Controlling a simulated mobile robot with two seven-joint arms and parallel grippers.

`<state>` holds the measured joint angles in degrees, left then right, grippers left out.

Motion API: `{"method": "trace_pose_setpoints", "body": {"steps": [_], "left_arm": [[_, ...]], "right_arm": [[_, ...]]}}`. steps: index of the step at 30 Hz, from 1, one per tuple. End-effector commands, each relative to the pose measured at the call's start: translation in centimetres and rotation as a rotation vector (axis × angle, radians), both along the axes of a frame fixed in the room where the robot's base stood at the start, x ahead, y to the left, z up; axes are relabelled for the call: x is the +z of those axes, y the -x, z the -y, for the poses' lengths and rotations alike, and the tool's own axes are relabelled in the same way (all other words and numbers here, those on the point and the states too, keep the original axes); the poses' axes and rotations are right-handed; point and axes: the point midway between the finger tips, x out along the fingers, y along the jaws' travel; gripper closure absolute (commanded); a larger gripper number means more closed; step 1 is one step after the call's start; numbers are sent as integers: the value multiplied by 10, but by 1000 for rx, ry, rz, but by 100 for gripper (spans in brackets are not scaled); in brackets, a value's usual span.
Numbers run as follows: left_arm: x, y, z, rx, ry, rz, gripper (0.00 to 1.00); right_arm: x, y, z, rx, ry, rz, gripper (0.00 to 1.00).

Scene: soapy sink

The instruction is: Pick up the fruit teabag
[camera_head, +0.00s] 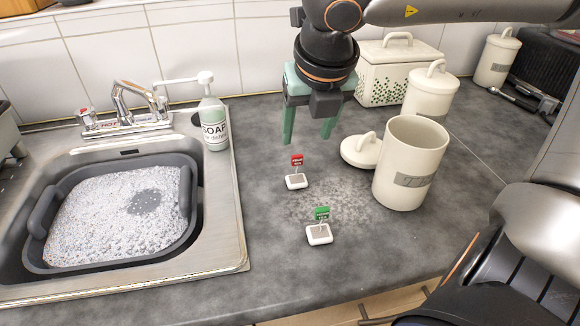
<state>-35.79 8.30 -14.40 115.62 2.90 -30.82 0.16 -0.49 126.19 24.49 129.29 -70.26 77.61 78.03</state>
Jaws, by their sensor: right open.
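Two small teabags lie on the dark grey counter. One has a red tag (297,160) and a white body (296,181); the other has a green tag (321,213) and a white body (318,234) and lies nearer the front. The writing on the tags is too small to read surely, so I cannot tell by text which is the fruit one. My right gripper (308,136) is open and empty, pointing down with its green fingers apart. In the picture it is just behind and above the red-tagged teabag, not touching it. My left gripper is not in view.
An open cream jar (410,165) stands right of the teabags, its lid (361,150) beside it. A lidded jar (431,92) and a bread box (391,72) stand behind. A soap bottle (213,122) and a sink (225,240) with a foamy tub (181,228) are left.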

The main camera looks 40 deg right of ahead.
Motion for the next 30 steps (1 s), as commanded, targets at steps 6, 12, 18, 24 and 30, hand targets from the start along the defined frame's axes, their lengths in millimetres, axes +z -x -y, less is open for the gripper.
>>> {"method": "trace_pose_setpoints", "body": {"steps": [6,12,18,24,30], "left_arm": [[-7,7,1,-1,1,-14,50],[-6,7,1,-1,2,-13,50],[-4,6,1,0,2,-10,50],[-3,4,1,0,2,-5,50],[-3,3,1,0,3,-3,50]], "right_arm": [[-39,-13,7,-2,-2,-6,38],[-53,-18,10,-3,-2,-2,38],[-71,-26,10,-3,-1,-6,38],[-94,-35,13,-4,-2,-5,38],[-100,-38,14,-2,-3,-1,38]]}}
